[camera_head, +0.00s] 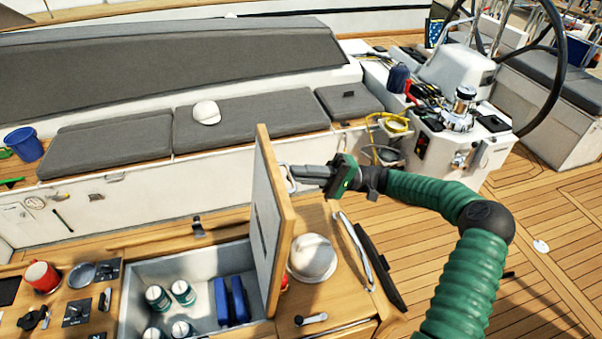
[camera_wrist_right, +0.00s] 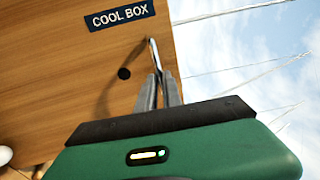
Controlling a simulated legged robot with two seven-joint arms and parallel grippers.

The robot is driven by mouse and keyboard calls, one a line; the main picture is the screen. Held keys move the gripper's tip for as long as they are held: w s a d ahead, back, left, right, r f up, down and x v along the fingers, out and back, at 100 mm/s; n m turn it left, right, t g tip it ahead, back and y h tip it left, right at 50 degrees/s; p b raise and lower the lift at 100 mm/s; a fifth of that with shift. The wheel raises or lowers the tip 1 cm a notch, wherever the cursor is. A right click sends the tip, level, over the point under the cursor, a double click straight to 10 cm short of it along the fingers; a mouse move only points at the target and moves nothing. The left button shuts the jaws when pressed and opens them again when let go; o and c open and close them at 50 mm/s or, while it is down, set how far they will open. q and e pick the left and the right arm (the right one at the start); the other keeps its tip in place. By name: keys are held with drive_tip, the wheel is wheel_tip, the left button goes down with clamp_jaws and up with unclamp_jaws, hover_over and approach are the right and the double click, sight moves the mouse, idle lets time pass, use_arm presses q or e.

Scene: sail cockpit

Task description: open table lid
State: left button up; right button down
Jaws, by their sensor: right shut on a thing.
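The wooden table lid (camera_head: 266,215) stands nearly upright at the right side of the cool box compartment (camera_head: 190,262), which is open on top. Its pale inner face looks left. My right gripper (camera_head: 294,171) comes from the right and is shut on the lid's metal handle (camera_head: 287,180). In the right wrist view the closed fingers (camera_wrist_right: 158,88) meet the handle (camera_wrist_right: 154,55) near a "COOL BOX" label (camera_wrist_right: 119,15) on the lid's wooden outer face. My left gripper is not in view.
Several cans (camera_head: 183,292) and two blue packs (camera_head: 221,301) sit in the compartment. A white helmet-like dome (camera_head: 312,257) stands on the table right of the lid, near a curved metal rail (camera_head: 352,250). A red mug (camera_head: 41,276) is at the left. Open deck (camera_head: 545,285) lies right.

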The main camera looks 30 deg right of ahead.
drive_tip(key=c, duration=1.5)
unclamp_jaws()
drive_tip(key=shift+a+f, duration=0.1)
drive_tip(key=b+v, duration=0.7)
drive_tip(key=v, duration=1)
drive_tip(key=shift+w, duration=0.1)
